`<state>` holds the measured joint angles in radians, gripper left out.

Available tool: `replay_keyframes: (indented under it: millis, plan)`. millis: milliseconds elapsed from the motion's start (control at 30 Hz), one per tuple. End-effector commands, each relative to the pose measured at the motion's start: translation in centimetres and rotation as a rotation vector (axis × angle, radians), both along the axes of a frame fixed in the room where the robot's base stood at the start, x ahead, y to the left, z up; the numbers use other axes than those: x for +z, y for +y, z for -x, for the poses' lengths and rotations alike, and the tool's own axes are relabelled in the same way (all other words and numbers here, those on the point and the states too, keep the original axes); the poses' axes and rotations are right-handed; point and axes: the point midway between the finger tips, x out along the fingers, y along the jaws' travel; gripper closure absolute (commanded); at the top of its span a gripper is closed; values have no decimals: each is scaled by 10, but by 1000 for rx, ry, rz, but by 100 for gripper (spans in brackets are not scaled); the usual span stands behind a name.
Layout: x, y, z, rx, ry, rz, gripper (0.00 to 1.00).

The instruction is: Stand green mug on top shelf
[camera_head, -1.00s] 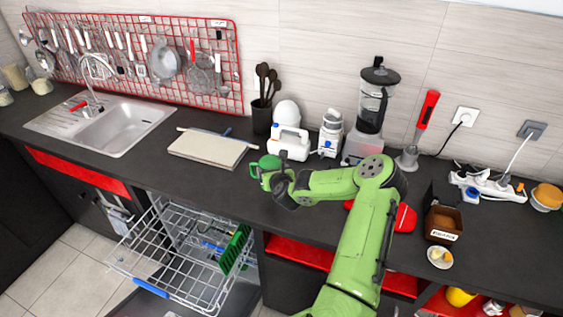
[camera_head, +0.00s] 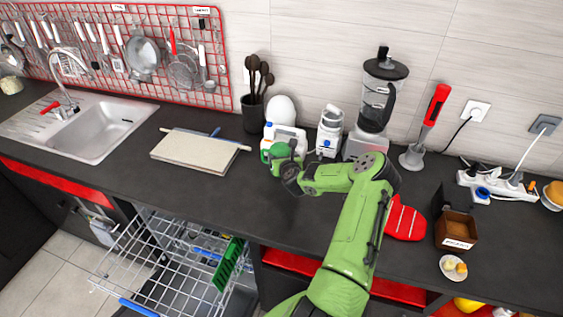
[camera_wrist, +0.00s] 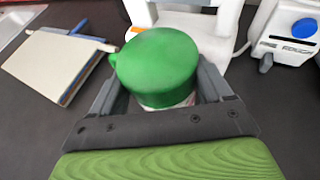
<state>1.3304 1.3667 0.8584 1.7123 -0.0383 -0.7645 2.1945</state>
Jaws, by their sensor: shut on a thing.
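The green mug (camera_head: 280,151) is held above the black counter, in front of a white appliance. In the wrist view the mug (camera_wrist: 160,62) shows a flat, closed green face toward the camera and a small part of its handle at the left. A pale band shows below the green. My gripper (camera_wrist: 165,88) is shut on the mug, with one finger on each side. In the head view my gripper (camera_head: 287,168) is partly hidden behind its own wrist. I cannot tell which surface is the top shelf.
A cutting board (camera_head: 197,152) lies left of the mug. The white appliance (camera_head: 284,138), a small white machine (camera_head: 330,132) and a blender (camera_head: 376,105) stand along the wall. A red mitt (camera_head: 404,220) lies right of my arm. An open dishwasher rack (camera_head: 150,258) is below.

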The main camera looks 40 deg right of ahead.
Motion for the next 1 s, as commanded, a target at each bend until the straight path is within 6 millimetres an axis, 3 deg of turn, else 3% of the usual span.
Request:
replay_keyframes:
  millis: [67,367,400,533,800,1000]
  plan:
    - [-13,0,0,-2,-2,-1,64]
    - [-15,0,0,-1,-1,1,64]
    - [-16,0,0,0,1,1,18]
    - [-15,0,0,0,1,1,0]
    - [-10,0,1,0,0,1,0]
    - [4,19,31,1,2,1,0]
